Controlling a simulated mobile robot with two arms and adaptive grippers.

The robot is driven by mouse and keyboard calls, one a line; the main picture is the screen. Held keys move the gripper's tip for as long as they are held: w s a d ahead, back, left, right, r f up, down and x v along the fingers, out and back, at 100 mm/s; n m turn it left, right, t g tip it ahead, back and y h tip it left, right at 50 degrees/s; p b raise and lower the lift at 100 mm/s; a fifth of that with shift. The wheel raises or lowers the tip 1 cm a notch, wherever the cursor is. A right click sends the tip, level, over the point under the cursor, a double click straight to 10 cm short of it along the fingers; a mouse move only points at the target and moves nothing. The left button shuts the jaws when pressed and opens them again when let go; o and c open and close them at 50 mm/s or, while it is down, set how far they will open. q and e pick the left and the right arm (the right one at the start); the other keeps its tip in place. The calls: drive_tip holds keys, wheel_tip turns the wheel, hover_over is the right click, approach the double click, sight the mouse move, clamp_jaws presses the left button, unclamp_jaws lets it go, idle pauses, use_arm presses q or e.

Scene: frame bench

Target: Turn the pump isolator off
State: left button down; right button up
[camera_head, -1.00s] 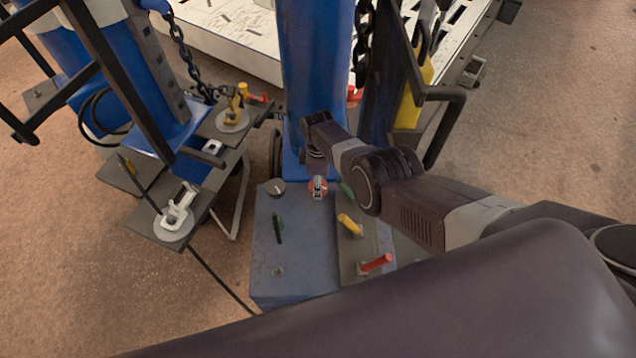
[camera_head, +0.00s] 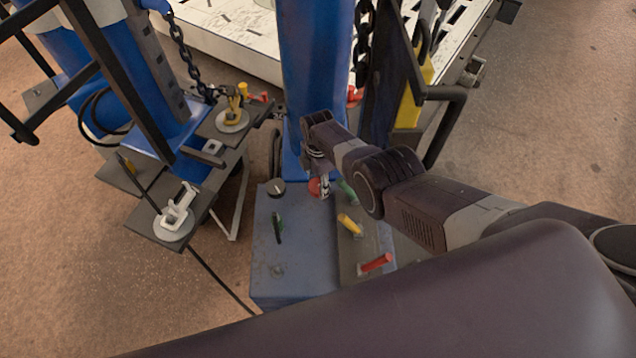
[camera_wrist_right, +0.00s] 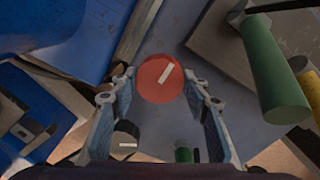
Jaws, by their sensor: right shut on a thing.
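A round red rotary knob (camera_head: 314,187) with a white pointer mark stands at the back of the blue-grey box top. It also shows in the right wrist view (camera_wrist_right: 153,82), where its mark slants up to the right. No label is readable. My right gripper (camera_head: 325,187) reaches down at the knob's right side in the head view, hiding part of it. In the right wrist view my right gripper (camera_wrist_right: 160,80) has a finger on each side of the red knob and is shut on it. My left gripper is not in view.
A dark knob with a white mark (camera_head: 275,187) and a green lever (camera_head: 278,228) are close by on the box (camera_head: 290,285). Yellow (camera_head: 349,224) and red (camera_head: 376,263) handles stand to the right. A blue column (camera_head: 316,80) rises right behind.

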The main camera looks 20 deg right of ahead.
sight(318, 185)
idle(0.3)
drive_tip(key=o, duration=1.2)
drive_tip(key=shift+c, duration=0.2)
drive_tip(key=shift+w+r, duration=0.1)
drive_tip(key=shift+r, duration=3.65)
drive_tip(key=shift+r, duration=0.1)
